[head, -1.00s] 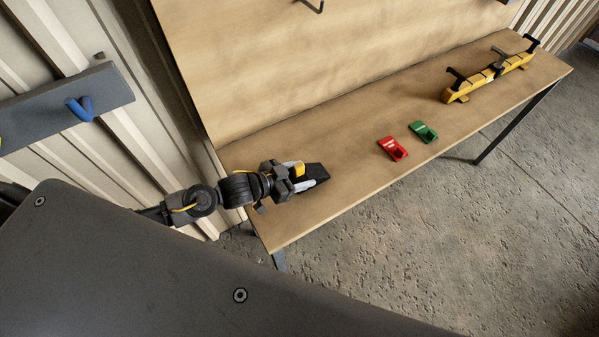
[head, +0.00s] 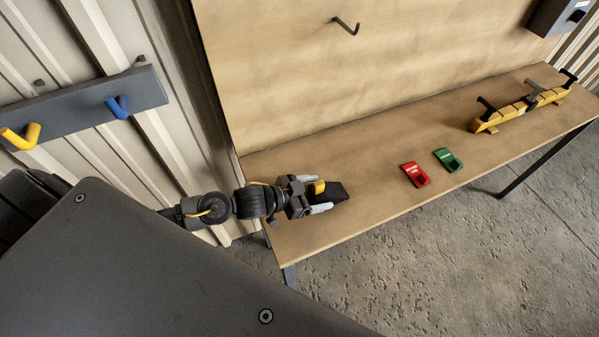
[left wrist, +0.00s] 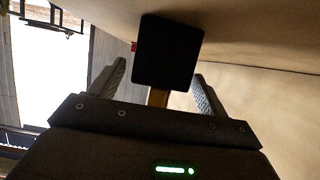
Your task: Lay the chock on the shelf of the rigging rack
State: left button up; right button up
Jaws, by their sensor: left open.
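The chock (head: 338,192) is a black wedge with a yellow grip piece, at the left end of the rigging rack's wooden shelf (head: 380,218). It appears to rest on the shelf. My left gripper (head: 313,194) is open, with one finger on each side of the yellow piece. In the left wrist view the chock's dark square end (left wrist: 168,52) shows beyond the fingers, and the yellow piece runs between them with gaps at both sides. The chock's underside is hidden. My right gripper is not in view.
A red block (head: 415,174), a green block (head: 448,160) and a yellow rack with black clamps (head: 510,112) sit further right on the shelf. A back panel (head: 330,80) with a hook rises behind. A wall rail (head: 80,112) holds yellow and blue hooks.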

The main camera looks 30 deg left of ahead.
pick_arm(q)
jog(key=b+v, duration=0.1)
jog(key=v, duration=0.8)
jog(key=shift+s+a+b, duration=0.25)
jog(key=shift+s+b, duration=0.1)
jog(key=shift+s+a+r, duration=0.35)
jog(key=shift+s, duration=0.05)
jog(key=shift+s+f, duration=0.1)
